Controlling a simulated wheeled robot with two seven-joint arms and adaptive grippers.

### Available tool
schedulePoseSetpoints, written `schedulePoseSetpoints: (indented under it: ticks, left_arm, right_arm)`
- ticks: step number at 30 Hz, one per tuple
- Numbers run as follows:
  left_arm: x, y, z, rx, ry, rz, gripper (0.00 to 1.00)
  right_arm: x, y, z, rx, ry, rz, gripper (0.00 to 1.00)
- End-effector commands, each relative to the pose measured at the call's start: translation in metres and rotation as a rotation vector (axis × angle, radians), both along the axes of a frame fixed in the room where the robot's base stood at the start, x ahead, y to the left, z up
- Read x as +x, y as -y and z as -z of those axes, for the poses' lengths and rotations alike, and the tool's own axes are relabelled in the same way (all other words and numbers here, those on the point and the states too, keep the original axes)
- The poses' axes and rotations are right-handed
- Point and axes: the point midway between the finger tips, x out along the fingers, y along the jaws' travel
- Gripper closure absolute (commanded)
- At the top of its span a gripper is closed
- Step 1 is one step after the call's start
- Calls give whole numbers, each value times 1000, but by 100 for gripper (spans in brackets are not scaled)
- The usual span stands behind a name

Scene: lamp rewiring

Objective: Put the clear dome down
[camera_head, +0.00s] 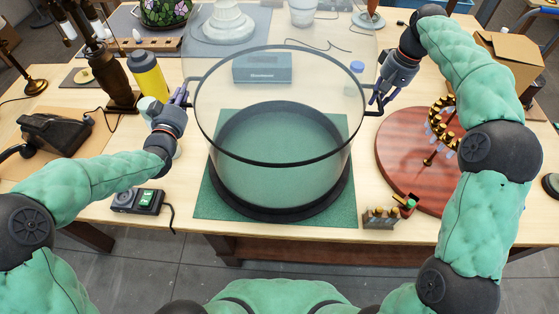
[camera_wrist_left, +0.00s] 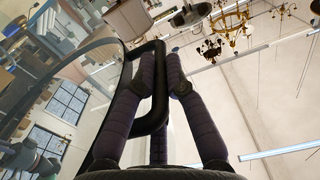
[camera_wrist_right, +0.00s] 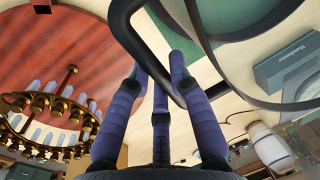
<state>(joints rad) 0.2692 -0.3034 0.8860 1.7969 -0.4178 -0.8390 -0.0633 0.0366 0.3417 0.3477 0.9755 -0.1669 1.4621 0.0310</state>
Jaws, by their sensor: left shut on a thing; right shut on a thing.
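The clear dome (camera_head: 352,40) is large and see-through, with a dark rim (camera_head: 275,163) and a dark loop handle on each side. My left gripper (camera_head: 181,95) is shut on the left handle, which also shows in the left wrist view (camera_wrist_left: 158,100). My right gripper (camera_head: 380,94) is shut on the right handle, which also shows in the right wrist view (camera_wrist_right: 125,30). The rim looks about level. Below it, a wide black ring (camera_head: 283,213) stands on a green mat (camera_head: 208,207). I cannot tell how large the gap between rim and ring is.
A round red-brown board (camera_head: 398,150) with a brass ring fixture (camera_head: 437,125) is at the right. A small block with brass parts (camera_head: 381,217) and a black switch box (camera_head: 138,201) flank the mat. A yellow bottle (camera_head: 149,75) stands near my left gripper. A blue-grey box (camera_head: 262,68) shows through the dome.

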Motion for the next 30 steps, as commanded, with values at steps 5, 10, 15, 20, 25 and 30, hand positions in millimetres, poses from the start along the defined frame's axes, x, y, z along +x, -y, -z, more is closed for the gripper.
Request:
schedulePoseSetpoints:
  ticks: [5,10,15,20,25,30]
  left_arm:
    - [1,-1,3,2,11,-2,100]
    - [1,-1,9,2,11,-2,100]
    - [0,0,15,0,1,0,73]
    - [0,0,15,0,1,0,63]
    - [0,0,15,0,0,0,63]
    - [-7,-1,15,0,0,-1,63]
  right_arm:
    - [0,0,5,1,6,1,100]
    - [0,0,10,1,6,1,100]
    - [0,0,16,0,0,0,65]
    - [0,0,15,0,0,0,56]
    - [0,0,15,0,0,0,56]
    - [0,0,15,0,0,0,56]
